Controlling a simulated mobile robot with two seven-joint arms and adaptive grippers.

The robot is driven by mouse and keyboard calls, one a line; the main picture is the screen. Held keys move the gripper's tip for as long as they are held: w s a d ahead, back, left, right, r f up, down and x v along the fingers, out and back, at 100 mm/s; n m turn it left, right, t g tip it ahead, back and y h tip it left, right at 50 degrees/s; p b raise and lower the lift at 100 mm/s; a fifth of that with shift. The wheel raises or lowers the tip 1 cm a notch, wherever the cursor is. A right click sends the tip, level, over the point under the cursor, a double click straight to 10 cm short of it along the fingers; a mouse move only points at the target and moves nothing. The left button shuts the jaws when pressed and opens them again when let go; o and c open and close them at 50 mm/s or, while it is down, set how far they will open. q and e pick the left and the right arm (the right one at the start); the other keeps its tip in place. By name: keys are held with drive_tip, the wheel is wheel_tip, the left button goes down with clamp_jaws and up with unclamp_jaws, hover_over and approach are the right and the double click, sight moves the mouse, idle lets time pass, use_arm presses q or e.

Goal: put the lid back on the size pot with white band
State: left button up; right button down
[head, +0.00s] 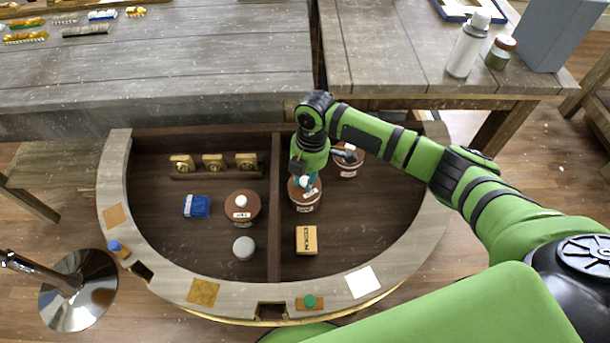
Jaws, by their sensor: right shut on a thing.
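Three brown pots with pale bands or labels stand in the half-round console: one left of the divider (242,218), one under my right gripper (304,206), and one behind it to the right (348,171). My right gripper (306,183) points down and is shut at the white knob of a brown lid (294,190) over the middle pot. Whether this lid rests on the rim or is slightly raised, I cannot tell. The left pot has a brown top with a white knob. The arm partly hides the rear pot. My left gripper is not in view.
A divider (274,220) splits the console. Near the pots are a blue packet (197,206), a round grey tin (243,247) and a tan box (306,240). A rack with several brass pieces (213,172) stands at the back left. The console's curved rim (240,300) surrounds them.

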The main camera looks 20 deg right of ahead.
drive_tip(key=shift+p, duration=0.3)
idle(0.5)
idle(0.4)
drive_tip(key=shift+c, duration=2.4)
unclamp_jaws()
drive_tip(key=shift+r+p, duration=3.5)
drive_tip(key=shift+p, duration=0.2)
clamp_jaws()
